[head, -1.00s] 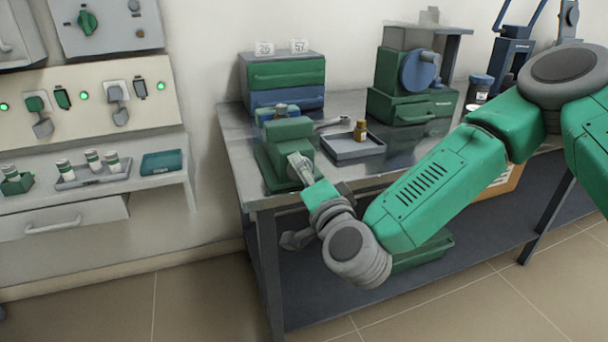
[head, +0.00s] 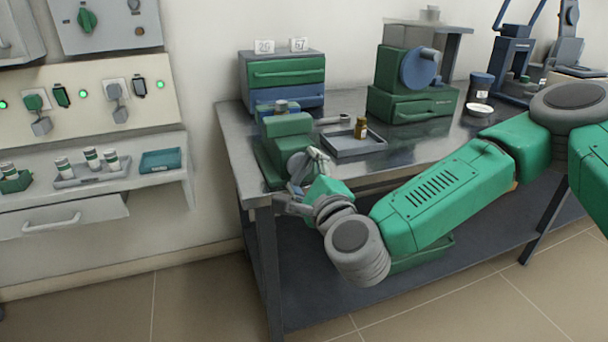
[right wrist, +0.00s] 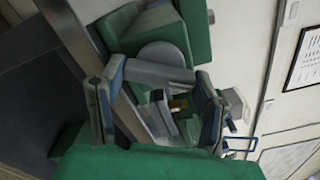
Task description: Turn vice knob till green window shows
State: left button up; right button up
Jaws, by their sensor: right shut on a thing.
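The green vice (head: 287,138) stands at the left front corner of the metal bench. Its grey round knob (head: 298,166) faces the front, and my right gripper (head: 305,178) is at it. In the right wrist view the vice body (right wrist: 140,28) is at the top. The knob's grey crossbar (right wrist: 160,73) lies between the fingers of my right gripper, which is shut on it. A grey disc (right wrist: 163,53) shows behind the bar. I cannot make out a green window in either view. My left gripper is out of view.
A grey tray (head: 340,148) with a small brass-coloured piece (head: 361,128) lies right of the vice. Green and blue drawers (head: 287,73) stand behind it. A green machine with a blue wheel (head: 418,70) is farther right. A wall shelf (head: 120,185) is at left.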

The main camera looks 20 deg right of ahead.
jog(key=m, duration=0.2)
jog(key=f+m+b, duration=0.1)
jog(key=m, duration=0.1)
jog(key=shift+s+m, duration=0.1)
jog(key=shift+m, duration=0.2)
dwell(0.3)
jog(key=o, duration=1.2)
jog(key=shift+c, duration=0.2)
jog(key=shift+r, duration=0.15)
jog(key=s, duration=0.7)
jog(key=shift+s+d, duration=0.15)
jog(key=shift+d, duration=0.05)
